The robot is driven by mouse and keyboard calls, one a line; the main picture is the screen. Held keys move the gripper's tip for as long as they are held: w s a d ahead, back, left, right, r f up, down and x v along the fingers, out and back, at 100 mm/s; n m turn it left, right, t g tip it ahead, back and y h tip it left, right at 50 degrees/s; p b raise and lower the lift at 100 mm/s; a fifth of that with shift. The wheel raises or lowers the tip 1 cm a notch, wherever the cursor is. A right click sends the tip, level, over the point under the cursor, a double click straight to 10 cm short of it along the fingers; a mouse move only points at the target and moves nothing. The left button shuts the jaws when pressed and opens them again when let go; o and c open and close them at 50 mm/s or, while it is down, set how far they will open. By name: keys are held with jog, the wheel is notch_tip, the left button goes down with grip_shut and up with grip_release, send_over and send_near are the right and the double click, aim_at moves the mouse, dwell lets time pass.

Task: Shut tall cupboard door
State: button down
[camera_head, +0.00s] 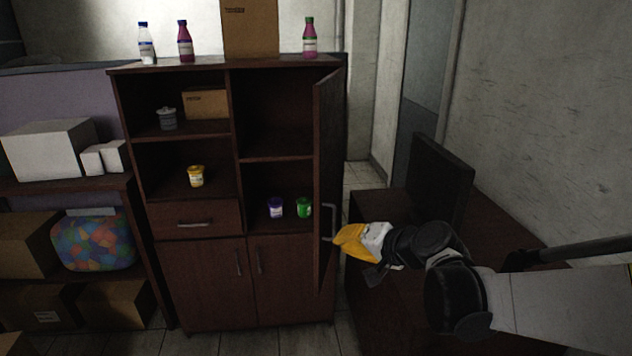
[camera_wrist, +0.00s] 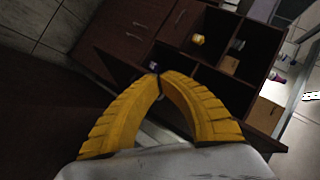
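The tall cupboard (camera_head: 236,120) is dark brown, with open shelves, a drawer and lower doors. Its tall door (camera_head: 326,150) stands open at the right side, swung out toward me and seen nearly edge-on. A metal bar handle (camera_head: 334,210) is on the door's right-hand face. My gripper (camera_head: 338,243) has yellow fingers and is just right of the door, at the handle's lower end. In the wrist view, the fingertips (camera_wrist: 160,76) come together, with the cupboard (camera_wrist: 200,72) beyond them. I cannot tell whether the handle is between them.
A purple-lidded jar (camera_head: 276,208) and a green jar (camera_head: 304,208) stand inside the compartment behind the door. A desk (camera_head: 500,225) with a dark monitor (camera_head: 440,180) is on the right, close to my arm. Bottles and a box (camera_head: 250,30) stand on top.

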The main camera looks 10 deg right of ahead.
jog(key=w+d+m+t+y+p, duration=0.1)
jog(key=w+d+m+t+p, duration=0.25)
jog(key=w, duration=0.55)
jog(key=m+t, duration=0.2)
jog(key=m, duration=0.2)
send_near(323, 190)
jog(key=w+d, duration=0.1)
jog(key=w, duration=0.4)
jog(key=shift+w+a+f+b, duration=0.1)
jog(key=shift+w+a+b, duration=0.2)
jog(key=shift+a, duration=0.55)
jog(key=shift+w+a+f+b, duration=0.1)
jog(key=shift+w+a, duration=0.25)
jog(key=shift+a, duration=0.45)
jog(key=shift+a, duration=0.15)
